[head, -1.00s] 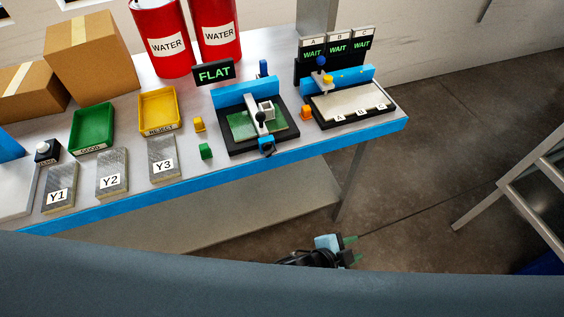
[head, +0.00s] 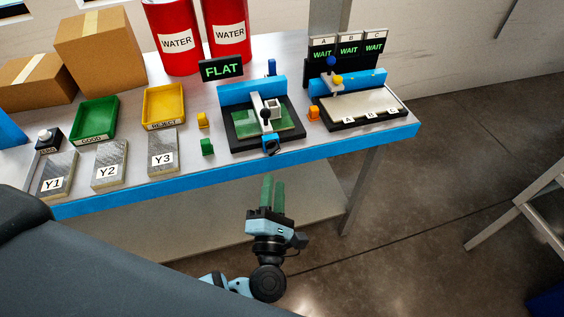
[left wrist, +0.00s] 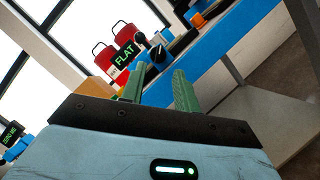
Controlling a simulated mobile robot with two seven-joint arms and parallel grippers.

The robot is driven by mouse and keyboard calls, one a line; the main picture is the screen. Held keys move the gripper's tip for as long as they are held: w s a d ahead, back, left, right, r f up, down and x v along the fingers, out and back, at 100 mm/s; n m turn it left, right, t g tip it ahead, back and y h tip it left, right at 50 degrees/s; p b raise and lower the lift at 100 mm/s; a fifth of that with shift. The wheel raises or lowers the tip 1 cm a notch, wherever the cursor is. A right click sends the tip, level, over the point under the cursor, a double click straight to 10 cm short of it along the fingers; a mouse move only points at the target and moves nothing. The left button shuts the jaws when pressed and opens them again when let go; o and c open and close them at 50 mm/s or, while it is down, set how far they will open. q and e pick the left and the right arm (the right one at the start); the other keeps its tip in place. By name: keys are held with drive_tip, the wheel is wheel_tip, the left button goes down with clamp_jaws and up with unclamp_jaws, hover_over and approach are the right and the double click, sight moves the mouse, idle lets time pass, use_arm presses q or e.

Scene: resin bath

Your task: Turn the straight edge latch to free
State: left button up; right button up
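The fixture (head: 232,139) with the FLAT sign stands at the table's front edge. A pale straight edge (head: 256,104) with a black knob lies across a green plate (head: 284,119) in it. The latch, a blue block with a dark knob (head: 271,145), sits at the front end of the straight edge. The dark knob also shows beyond the fingers in the left wrist view (left wrist: 158,54). My left gripper (head: 272,181) is in front of and below the table edge, apart from the latch. Its green fingers are open and empty in the left wrist view (left wrist: 158,84). My right gripper is not in view.
A second fixture (head: 368,123) with three WAIT signs stands to the right. Plates Y1 to Y3 lie left. The blue table edge (head: 220,178) is close beyond my fingers.

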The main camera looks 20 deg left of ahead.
sight(273, 154)
use_arm(q)
drive_tip(key=shift+n, duration=0.3)
drive_tip(key=x, duration=0.4)
drive_tip(key=p+x, duration=0.1)
drive_tip(key=x, duration=0.1)
drive_tip(key=shift+w+a, duration=0.25)
drive_tip(key=shift+a, duration=0.15)
drive_tip(key=shift+w+a, duration=0.2)
drive_tip(key=shift+w, duration=0.35)
drive_tip(key=shift+c, duration=0.4)
clamp_jaws()
